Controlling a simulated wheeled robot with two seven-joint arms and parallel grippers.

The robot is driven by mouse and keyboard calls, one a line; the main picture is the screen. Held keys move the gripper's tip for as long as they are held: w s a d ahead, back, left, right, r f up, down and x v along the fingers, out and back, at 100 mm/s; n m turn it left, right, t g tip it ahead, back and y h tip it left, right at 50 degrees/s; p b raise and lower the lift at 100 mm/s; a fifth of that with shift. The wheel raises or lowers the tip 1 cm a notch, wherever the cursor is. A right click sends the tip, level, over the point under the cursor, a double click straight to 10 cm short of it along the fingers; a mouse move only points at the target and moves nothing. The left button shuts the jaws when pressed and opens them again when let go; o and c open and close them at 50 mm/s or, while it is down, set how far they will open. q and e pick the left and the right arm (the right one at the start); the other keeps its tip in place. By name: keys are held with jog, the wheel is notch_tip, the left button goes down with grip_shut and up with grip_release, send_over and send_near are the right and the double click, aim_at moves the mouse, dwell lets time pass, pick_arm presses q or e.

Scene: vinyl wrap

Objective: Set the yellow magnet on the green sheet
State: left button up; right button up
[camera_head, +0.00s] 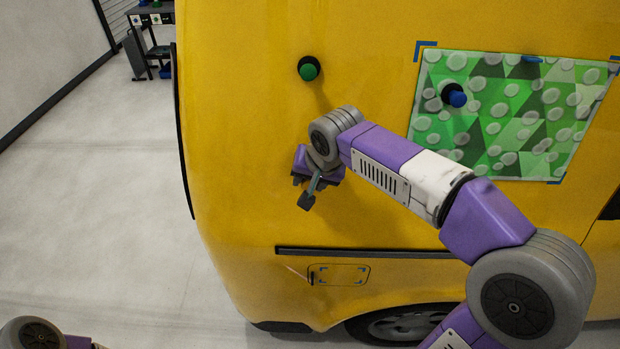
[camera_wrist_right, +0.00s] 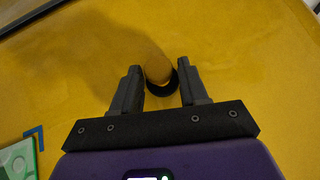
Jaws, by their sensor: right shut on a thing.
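The green sheet (camera_head: 505,162), patterned with triangles and pale ovals, lies flat on the yellow van side at the right, with blue tape at its corners. A corner of it shows at the lower left of the right wrist view (camera_wrist_right: 18,160). My right gripper (camera_head: 306,194) is at the van side, left of the sheet. In the right wrist view, the yellow magnet (camera_wrist_right: 158,68), a round knob with a black base, is between its fingertips, which are shut on it. I cannot tell whether it touches the panel. The magnet is hidden in the head view. My left gripper is out of view.
A blue magnet (camera_head: 457,98) sits on the sheet's upper left part. A green magnet (camera_head: 309,70) is on the van panel (camera_head: 240,150) above my right gripper. A dark trim strip (camera_head: 380,254) runs below. A cart (camera_head: 148,40) stands far back left.

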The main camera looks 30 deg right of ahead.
jog(key=c, duration=0.4)
jog(key=shift+c, duration=0.3)
jog(key=shift+s+a, duration=0.1)
jog(key=shift+s+a+r, duration=0.1)
jog(key=shift+s, duration=0.15)
jog(key=shift+s+a, duration=0.2)
jog(key=shift+s, duration=0.15)
jog(key=s+a+r+b, duration=0.1)
jog(key=s+a, duration=0.2)
jog(key=s, duration=0.2)
jog(key=shift+s+a+r, duration=0.15)
jog(key=shift+s+a, duration=0.05)
jog(key=shift+s, duration=0.1)
dwell(0.6)
